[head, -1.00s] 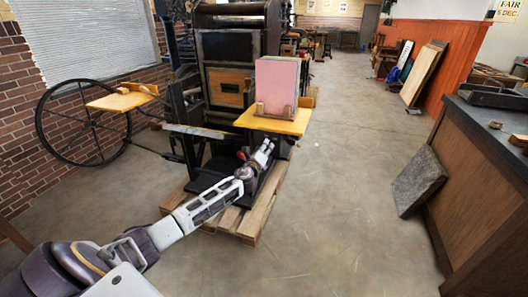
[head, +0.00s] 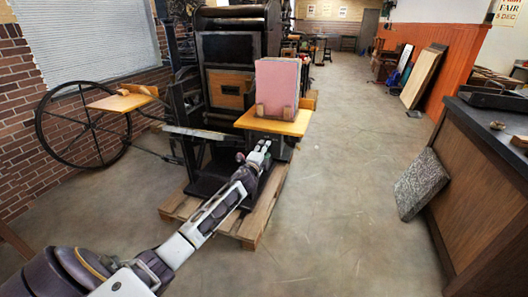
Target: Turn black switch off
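A black printing press (head: 233,45) stands in the middle of the head view. A wooden shelf (head: 285,125) on its right side holds a stack of pink sheets (head: 277,82). My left arm comes in from the lower left. Its gripper (head: 264,147) is just below and in front of this shelf, close to the press's front. The fingers look close together, but I cannot tell whether they are open or shut. I cannot make out the black switch; the gripper and shadow may hide it. My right gripper is not in view.
The press stands on a wooden pallet (head: 250,229). A large spoked flywheel (head: 64,148) and a small wooden shelf (head: 118,103) are on its left. A stone slab (head: 419,184) leans against the counter (head: 475,165) at right. The floor between is clear.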

